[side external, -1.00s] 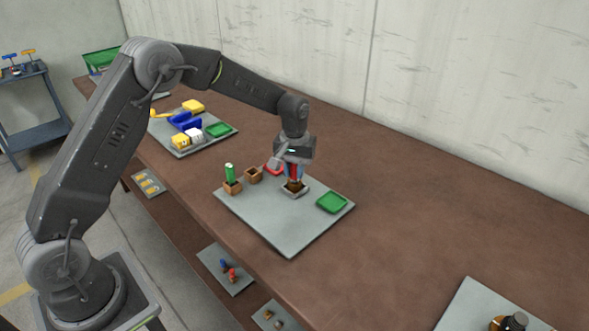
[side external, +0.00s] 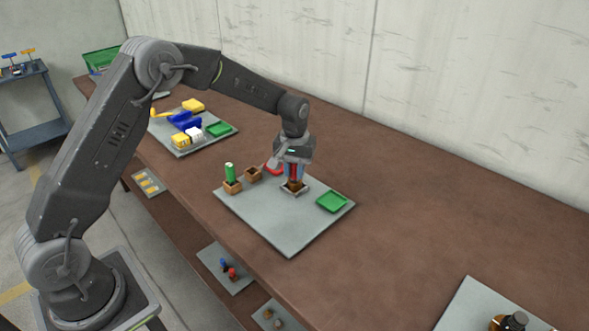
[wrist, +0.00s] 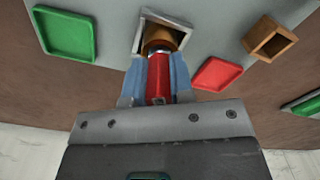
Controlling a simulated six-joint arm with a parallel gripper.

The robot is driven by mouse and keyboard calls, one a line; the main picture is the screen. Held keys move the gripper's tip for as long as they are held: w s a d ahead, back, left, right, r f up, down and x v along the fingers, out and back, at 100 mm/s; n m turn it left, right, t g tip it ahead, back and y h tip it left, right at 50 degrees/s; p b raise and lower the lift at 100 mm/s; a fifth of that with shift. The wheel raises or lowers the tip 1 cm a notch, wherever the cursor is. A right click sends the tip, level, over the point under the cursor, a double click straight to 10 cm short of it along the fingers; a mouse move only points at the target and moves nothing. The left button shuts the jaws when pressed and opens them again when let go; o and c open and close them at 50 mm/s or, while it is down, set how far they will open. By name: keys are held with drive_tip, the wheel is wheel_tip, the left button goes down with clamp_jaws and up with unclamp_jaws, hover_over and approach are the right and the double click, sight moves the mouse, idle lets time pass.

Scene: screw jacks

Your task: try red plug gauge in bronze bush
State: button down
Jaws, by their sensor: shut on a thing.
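My gripper (wrist: 157,82) is shut on the red plug gauge (wrist: 158,77), with a blue finger on each side of it. The gauge points at the bronze bush (wrist: 161,39), and its far end meets the near rim of the bush in the wrist view. How far the end is inside, if at all, is hidden. The bush sits in a square grey holder (wrist: 146,30). In the side view my gripper (side external: 294,170) is upright, right above the bush (side external: 294,185), and its fingers hide most of the gauge.
On the grey board (side external: 285,230) are a green tray (side external: 332,202), a red tray (side external: 273,168), an empty-looking wooden block (side external: 253,174) and another block (side external: 232,187) holding a green plug (side external: 230,171). The front of the board is clear.

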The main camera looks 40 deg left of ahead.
drive_tip(key=shift+r, duration=0.1)
drive_tip(key=shift+r, duration=1.7)
drive_tip(key=shift+r, duration=2)
